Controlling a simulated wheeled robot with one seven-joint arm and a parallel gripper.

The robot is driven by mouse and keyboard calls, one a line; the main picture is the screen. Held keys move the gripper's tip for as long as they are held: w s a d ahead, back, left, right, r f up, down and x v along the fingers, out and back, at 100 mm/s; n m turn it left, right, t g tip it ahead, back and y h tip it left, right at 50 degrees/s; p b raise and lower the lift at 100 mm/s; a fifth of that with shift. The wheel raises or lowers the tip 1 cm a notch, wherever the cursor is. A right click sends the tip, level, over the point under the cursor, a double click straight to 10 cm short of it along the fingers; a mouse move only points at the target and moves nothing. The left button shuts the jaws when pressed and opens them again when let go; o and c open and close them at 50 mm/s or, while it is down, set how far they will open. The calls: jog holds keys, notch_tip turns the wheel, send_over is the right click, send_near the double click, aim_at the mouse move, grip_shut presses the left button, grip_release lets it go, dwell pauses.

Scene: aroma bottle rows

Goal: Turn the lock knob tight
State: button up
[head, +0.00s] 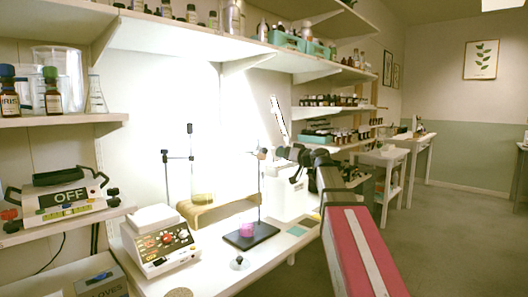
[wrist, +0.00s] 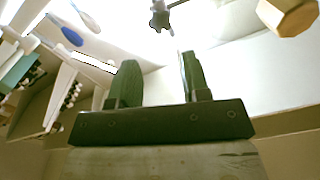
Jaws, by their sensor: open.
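A dark star-shaped knob (wrist: 158,20) shows at the top of the wrist view, on a thin grey rod. It lies beyond my fingertips, roughly in line with the gap between them. My gripper (wrist: 156,58) is open, with two dark green fingers apart and nothing between them. In the head view, a retort stand with a black base (head: 251,236) and a thin upright rod (head: 259,195) stands on the bench. A small clamp fitting (head: 262,153) sits near the rod's top. My gripper (head: 280,153) is just right of it, small and unclear; I see no contact.
A pink object (head: 246,230) is at the stand's base. A second stand (head: 190,170) is at the back left, by a tan bench riser (head: 210,211). A white device (head: 158,241) with knobs stands at the front left. Shelves with bottles (head: 335,100) line the wall.

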aim_at(266, 150)
jog(key=x, duration=1)
jog(key=shift+w+a, duration=0.25)
jog(key=c, duration=0.6)
